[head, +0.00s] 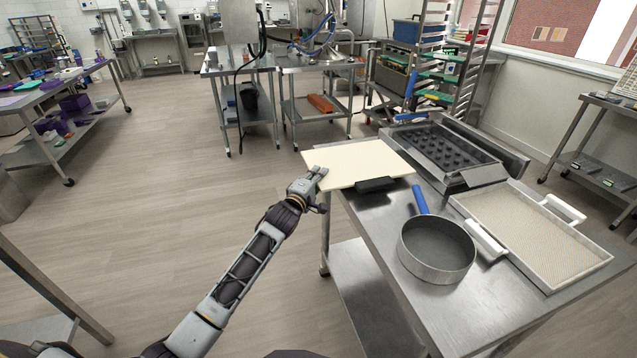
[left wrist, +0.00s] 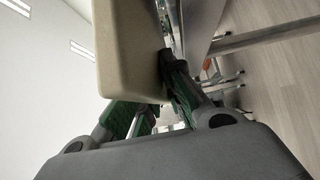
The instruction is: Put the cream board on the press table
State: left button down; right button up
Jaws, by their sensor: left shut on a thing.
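The cream board (head: 355,160) is a flat pale slab with a black block (head: 375,184) at its near edge. It lies at the far left corner of the steel table (head: 375,230), its left part reaching past the table edge. My left gripper (head: 318,178) is shut on the board's left near corner. In the left wrist view the board (left wrist: 125,45) fills the upper middle, between the fingers of the gripper (left wrist: 155,105). Whether the board's underside rests fully on the table is hidden. My right gripper is not in view.
A round pan (head: 437,250) with a blue handle stands in front of the board. A white-framed tray (head: 540,235) lies at the right. A dark mould in a steel frame (head: 440,150) is behind. Open floor (head: 170,190) lies to the left.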

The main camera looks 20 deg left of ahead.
pick_arm(q)
jog(key=shift+f, duration=1.1)
jog(key=c, duration=1.9)
grip_release()
jog(key=shift+f, duration=0.25)
jog(key=shift+c, duration=0.2)
jog(key=o, duration=0.4)
jog(key=shift+s+a+p, duration=0.1)
jog(key=shift+s+a, duration=0.2)
jog(key=shift+s, duration=1.7)
jog(key=shift+s+a+p, duration=0.15)
jog(key=shift+s+a, duration=0.15)
jog(key=shift+s, duration=1.65)
jog(key=shift+s+a+p, duration=0.1)
jog(key=shift+s+a, duration=0.2)
jog(key=shift+s, duration=1.7)
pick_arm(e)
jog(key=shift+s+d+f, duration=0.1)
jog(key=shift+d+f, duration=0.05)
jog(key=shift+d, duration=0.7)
